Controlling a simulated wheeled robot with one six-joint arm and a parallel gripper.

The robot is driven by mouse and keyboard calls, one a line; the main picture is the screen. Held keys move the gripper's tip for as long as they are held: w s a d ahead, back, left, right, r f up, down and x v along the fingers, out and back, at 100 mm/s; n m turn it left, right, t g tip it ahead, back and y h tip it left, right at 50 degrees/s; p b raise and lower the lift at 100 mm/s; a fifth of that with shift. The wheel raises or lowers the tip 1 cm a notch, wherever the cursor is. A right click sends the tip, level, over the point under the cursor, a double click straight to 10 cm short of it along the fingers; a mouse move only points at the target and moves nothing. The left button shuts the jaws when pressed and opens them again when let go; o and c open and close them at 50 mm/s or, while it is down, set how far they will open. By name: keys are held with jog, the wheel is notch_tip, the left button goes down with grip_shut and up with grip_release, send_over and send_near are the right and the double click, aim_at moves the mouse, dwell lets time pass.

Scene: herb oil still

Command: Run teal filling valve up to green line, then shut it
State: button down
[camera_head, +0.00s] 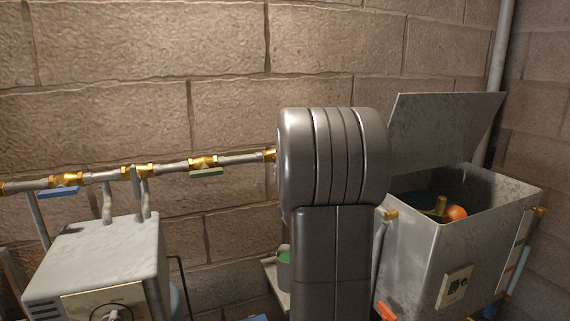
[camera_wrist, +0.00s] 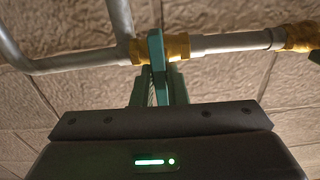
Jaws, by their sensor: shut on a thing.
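In the wrist view a teal handle (camera_wrist: 156,48) stands at a brass valve (camera_wrist: 177,47) on a grey pipe. My gripper (camera_wrist: 158,76) is shut on this handle, with one finger on each side. In the head view my arm hides the gripper and the handle. The metal tank (camera_head: 415,255) stands open at the right, its inside dark. On its right side are a narrow marked strip (camera_head: 517,247) and a pale blue tube (camera_head: 519,270). I cannot make out a green line or the liquid level.
An orange ball (camera_head: 456,213) sits inside the tank, below its raised lid (camera_head: 440,130). A blue-handled valve (camera_head: 58,191) and a green-handled valve (camera_head: 207,172) are on the wall pipe. A metal box (camera_head: 105,262) with a dial is at left. An orange handle (camera_head: 385,311) is low beside my arm.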

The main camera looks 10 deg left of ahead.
jog(key=shift+f, duration=0.1)
dwell(0.3)
jog(key=c, duration=1.5)
grip_release()
jog(key=shift+o, duration=0.2)
jog(key=b+v, duration=0.2)
jog(key=v, duration=1.2)
